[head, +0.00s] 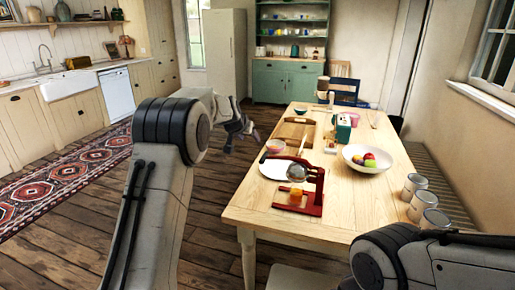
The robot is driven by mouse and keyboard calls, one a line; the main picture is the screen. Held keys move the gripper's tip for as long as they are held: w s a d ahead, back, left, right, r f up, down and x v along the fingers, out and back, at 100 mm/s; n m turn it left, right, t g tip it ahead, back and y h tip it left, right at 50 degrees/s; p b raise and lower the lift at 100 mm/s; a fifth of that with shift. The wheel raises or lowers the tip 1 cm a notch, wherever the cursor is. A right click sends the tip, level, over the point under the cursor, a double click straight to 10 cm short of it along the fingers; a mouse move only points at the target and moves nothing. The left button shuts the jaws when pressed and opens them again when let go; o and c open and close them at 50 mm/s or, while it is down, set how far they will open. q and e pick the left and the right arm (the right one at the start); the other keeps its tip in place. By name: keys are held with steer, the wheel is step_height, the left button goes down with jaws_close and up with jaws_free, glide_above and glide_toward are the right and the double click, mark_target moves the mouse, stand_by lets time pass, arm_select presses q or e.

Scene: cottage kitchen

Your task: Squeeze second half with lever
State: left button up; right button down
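A red lever juicer (317,190) stands near the front left part of the wooden table. Its round metal press part (297,172) sits above a small orange-filled glass (295,196) on the red base. Whether an orange half is inside the press part is too small to tell. My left gripper (243,143) hangs in the air left of the table, apart from the juicer. Its fingers look spread and empty. My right arm comes in at the bottom right, and its gripper is out of view.
A fruit bowl (349,161) stands to the right. The front table top is clear.

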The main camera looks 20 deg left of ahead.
arm_select(q)
step_height(320, 180, down, 6)
steer(key=w+a+m+t+y+b, duration=0.1)
steer(key=a+t+y+b, duration=0.1)
steer(key=b, duration=0.1)
steer(key=m+t+h+b, duration=0.3)
steer(key=m+t+b, duration=0.3)
steer(key=m+b, duration=0.15)
glide_toward(264, 157)
steer(key=w+f, duration=0.1)
steer(key=f, duration=0.1)
steer(key=shift+w+r+n, duration=0.25)
steer(key=shift+w+n, duration=0.1)
steer(key=shift+w, duration=0.25)
steer(key=w, duration=0.4)
steer(key=w+p, duration=0.1)
steer(key=w, duration=0.4)
steer(key=shift+w+d, duration=0.25)
steer(key=shift+w, duration=0.05)
jaws_close()
steer(key=shift+r, duration=0.1)
